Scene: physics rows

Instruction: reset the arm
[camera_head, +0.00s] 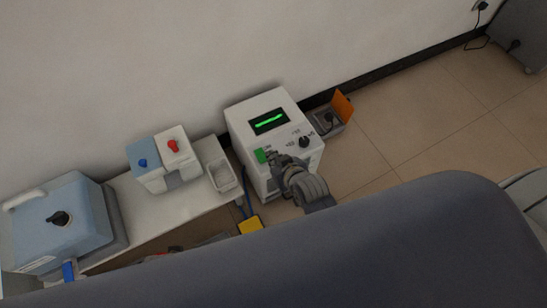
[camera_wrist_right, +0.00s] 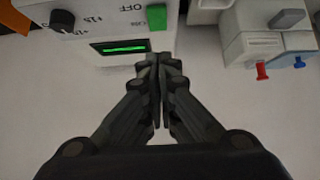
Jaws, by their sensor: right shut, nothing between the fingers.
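My right gripper (camera_head: 275,160) is at the front of a white machine (camera_head: 262,104) with a lit green display (camera_head: 269,121), a green button (camera_head: 261,156) and a black knob (camera_head: 304,142). In the right wrist view the gripper (camera_wrist_right: 158,62) is shut with nothing between its fingers. Its fingertips appear just below the green button (camera_wrist_right: 157,14) and beside the display (camera_wrist_right: 124,48). I cannot tell whether they touch the machine. My left gripper is not in view.
A shelf (camera_head: 128,215) left of the machine holds a blue device (camera_head: 78,222), a blue-and-white box (camera_head: 165,163) with blue and red knobs, and a white tray (camera_head: 222,176). A box with an orange flap (camera_head: 343,107) stands right of the machine.

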